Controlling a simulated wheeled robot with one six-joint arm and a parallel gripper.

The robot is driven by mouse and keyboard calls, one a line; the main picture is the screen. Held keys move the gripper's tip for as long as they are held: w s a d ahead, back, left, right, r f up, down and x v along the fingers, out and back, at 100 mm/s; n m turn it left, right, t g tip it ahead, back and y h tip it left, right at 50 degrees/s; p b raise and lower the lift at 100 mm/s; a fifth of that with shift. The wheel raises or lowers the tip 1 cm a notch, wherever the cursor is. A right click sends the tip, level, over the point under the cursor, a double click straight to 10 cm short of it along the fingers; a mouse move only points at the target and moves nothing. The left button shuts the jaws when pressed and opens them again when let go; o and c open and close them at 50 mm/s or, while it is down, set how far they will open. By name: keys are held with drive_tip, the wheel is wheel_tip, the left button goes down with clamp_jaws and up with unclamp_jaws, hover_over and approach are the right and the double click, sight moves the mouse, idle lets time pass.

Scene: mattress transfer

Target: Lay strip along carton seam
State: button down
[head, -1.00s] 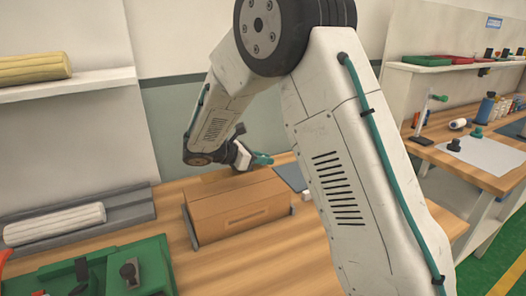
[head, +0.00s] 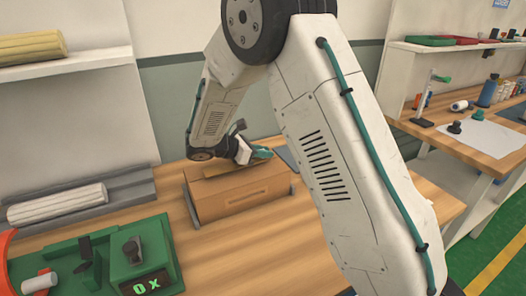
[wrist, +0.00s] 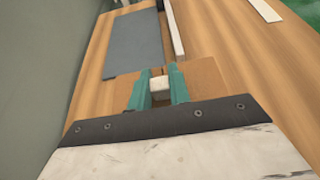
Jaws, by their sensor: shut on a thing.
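The brown carton (head: 242,196) stands on the wooden bench in the head view, and part of its top shows in the wrist view (wrist: 207,78). My gripper (head: 263,153) is above the carton's far right part. In the wrist view, its teal fingers (wrist: 161,87) are shut on a small whitish piece (wrist: 160,84), which seems to be an end of the strip. The rest of the strip cannot be told apart from the carton top. Whether the piece touches the carton, and the seam itself, are not clear.
A dark grey mat (wrist: 134,46) lies beyond the carton, next to a pale bar (wrist: 178,30). A grey tray with a white roll (head: 58,203) is at left. A green fixture with a display (head: 140,262) is at front left. Bare bench lies in front of the carton.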

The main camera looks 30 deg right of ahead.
drive_tip(key=shift+f, duration=0.7)
drive_tip(key=c, duration=1.2)
unclamp_jaws()
drive_tip(key=shift+c, duration=0.2)
